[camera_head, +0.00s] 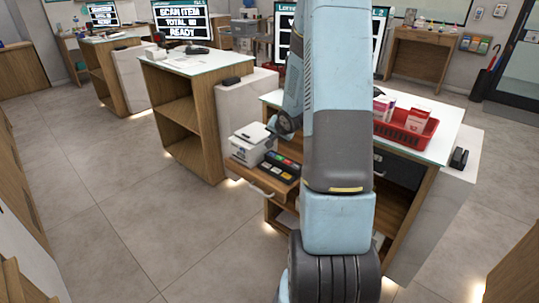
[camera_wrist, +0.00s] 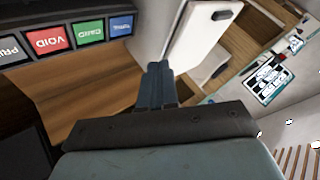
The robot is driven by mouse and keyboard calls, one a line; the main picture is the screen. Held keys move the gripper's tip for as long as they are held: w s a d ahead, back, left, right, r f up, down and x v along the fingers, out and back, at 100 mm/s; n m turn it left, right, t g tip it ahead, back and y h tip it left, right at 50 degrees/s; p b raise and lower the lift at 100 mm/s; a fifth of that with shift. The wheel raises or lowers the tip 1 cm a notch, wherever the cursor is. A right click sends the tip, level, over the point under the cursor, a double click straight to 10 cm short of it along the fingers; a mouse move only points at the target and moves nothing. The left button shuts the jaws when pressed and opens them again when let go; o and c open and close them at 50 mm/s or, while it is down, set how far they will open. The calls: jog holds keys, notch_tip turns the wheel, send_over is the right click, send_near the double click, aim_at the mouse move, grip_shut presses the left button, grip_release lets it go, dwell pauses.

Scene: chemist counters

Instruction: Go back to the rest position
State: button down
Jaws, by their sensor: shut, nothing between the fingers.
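My gripper (camera_wrist: 157,75) shows in the wrist view with its two fingers together and nothing between them. It points over a brown wooden surface, close beside a row of labelled till keys (camera_wrist: 60,40). In the head view my blue arm rises through the middle of the picture and bends over the till counter. The gripper's fingers are hidden there behind the arm.
A wooden shelf (camera_head: 262,182) with coloured keys and a white receipt printer (camera_head: 250,146) juts from the counter, close to my arm. A red tray (camera_head: 398,133) with boxes stands on the counter, right of my arm. Open floor (camera_head: 120,200) lies at left.

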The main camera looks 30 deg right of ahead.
jog(key=shift+r, duration=0.1)
jog(key=s+a+r+n+g+h, duration=0.1)
jog(key=s+a+r, duration=0.25)
jog(key=r, duration=0.25)
jog(key=s+a+r+n, duration=0.2)
jog(key=s+a+r, duration=0.15)
jog(key=r, duration=0.35)
jog(key=s+a+r+n+g+h, duration=0.1)
jog(key=s+a+r, duration=0.25)
jog(key=r, duration=0.25)
jog(key=s+a+r+n+y, duration=0.1)
jog(key=s+a+r+n, duration=0.1)
jog(key=s, duration=0.5)
jog(key=s+a+r+n+g, duration=0.1)
jog(key=s+a+r+n, duration=0.1)
jog(key=s+a, duration=0.3)
jog(key=s+a+r+n+y, duration=0.1)
jog(key=s+a+r, duration=0.2)
jog(key=s, duration=0.7)
jog(key=shift+s+a+r+n+g+y, duration=0.3)
jog(key=shift+a+r+n, duration=0.1)
jog(key=shift+a, duration=0.15)
